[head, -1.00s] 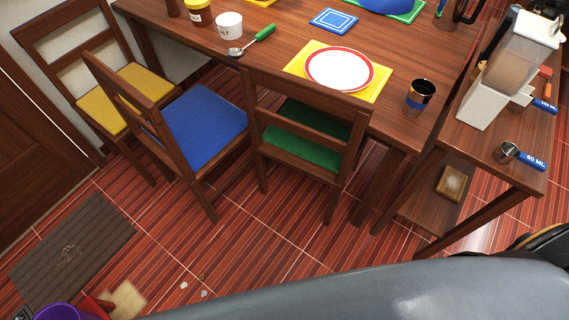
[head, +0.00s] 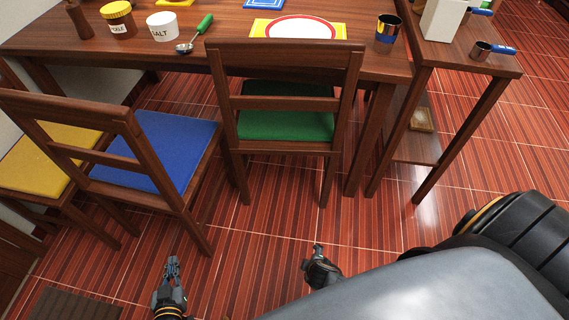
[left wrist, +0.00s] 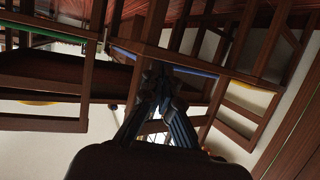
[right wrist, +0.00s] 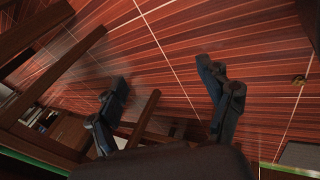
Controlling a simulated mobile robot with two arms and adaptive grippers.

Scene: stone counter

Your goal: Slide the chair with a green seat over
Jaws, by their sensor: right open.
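The chair with a green seat (head: 285,124) stands upright at the table's near side, its back (head: 285,52) toward me and its seat partly under the table. Its seat edge seems to show as a green strip in the left wrist view (left wrist: 55,33). My left gripper (head: 172,262) is low in front of the blue-seat chair, left of the green-seat chair and apart from it. In the left wrist view its fingertips (left wrist: 158,78) meet with nothing seen between them. My right gripper (head: 318,250) is in front of the green-seat chair, apart from it. It is open and empty in the right wrist view (right wrist: 165,75).
A blue-seat chair (head: 155,148) stands close on the left, with a yellow-seat chair (head: 45,160) beyond it. The table (head: 225,28) holds a plate (head: 300,28), jars and a cup (head: 387,32). A side counter (head: 470,62) stands right. The tiled floor before the green-seat chair is clear.

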